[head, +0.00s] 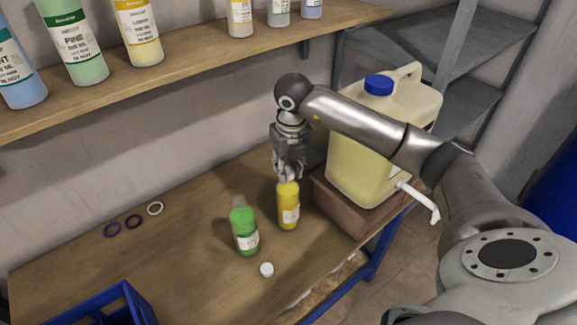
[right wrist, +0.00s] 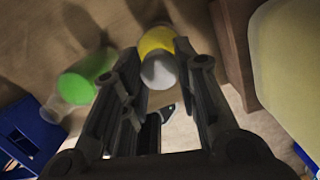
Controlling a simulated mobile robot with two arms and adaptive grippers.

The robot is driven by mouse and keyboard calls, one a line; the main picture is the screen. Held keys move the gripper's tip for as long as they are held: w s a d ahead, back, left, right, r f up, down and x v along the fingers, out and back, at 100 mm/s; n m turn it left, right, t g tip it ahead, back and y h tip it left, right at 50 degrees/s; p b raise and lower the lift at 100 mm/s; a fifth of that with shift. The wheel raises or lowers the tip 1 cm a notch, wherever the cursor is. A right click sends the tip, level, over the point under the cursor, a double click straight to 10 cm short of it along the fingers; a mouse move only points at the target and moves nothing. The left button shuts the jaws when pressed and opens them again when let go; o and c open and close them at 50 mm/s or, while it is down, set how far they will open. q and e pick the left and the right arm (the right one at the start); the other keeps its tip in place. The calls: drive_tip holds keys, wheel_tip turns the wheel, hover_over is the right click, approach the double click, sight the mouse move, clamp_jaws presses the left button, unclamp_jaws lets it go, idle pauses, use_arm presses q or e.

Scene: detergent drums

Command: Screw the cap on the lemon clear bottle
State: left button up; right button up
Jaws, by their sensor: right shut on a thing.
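The lemon bottle (head: 288,208), filled yellow with a white label, stands upright on the wooden table. My right gripper (head: 289,174) points down directly over its top, shut on a white cap. In the right wrist view the white cap (right wrist: 159,73) shows between the fingers (right wrist: 158,85), in line with the yellow bottle (right wrist: 158,40). The cap is at the bottle's mouth; the fingers partly hide the neck, so I cannot tell how far it is seated. My left gripper is not in view.
A green bottle (head: 244,232) without a cap stands left of the yellow one, with a loose white cap (head: 267,269) in front. A large jug (head: 375,150) sits on a brown block (head: 334,203) at the right. Several rings lie left; a blue crate (head: 105,302) is front left.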

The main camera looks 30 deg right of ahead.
drive_tip(key=shift+f+m, duration=0.15)
drive_tip(key=shift+m, duration=0.85)
drive_tip(key=m, duration=0.5)
drive_tip(key=shift+m+g+h+p, duration=0.3)
drive_tip(key=shift+h+p, duration=0.1)
drive_tip(key=m, duration=0.3)
drive_tip(key=shift+a+p, duration=0.1)
drive_tip(key=shift+p, duration=0.25)
drive_tip(key=shift+m+g, duration=0.3)
drive_tip(key=shift+m, duration=1.1)
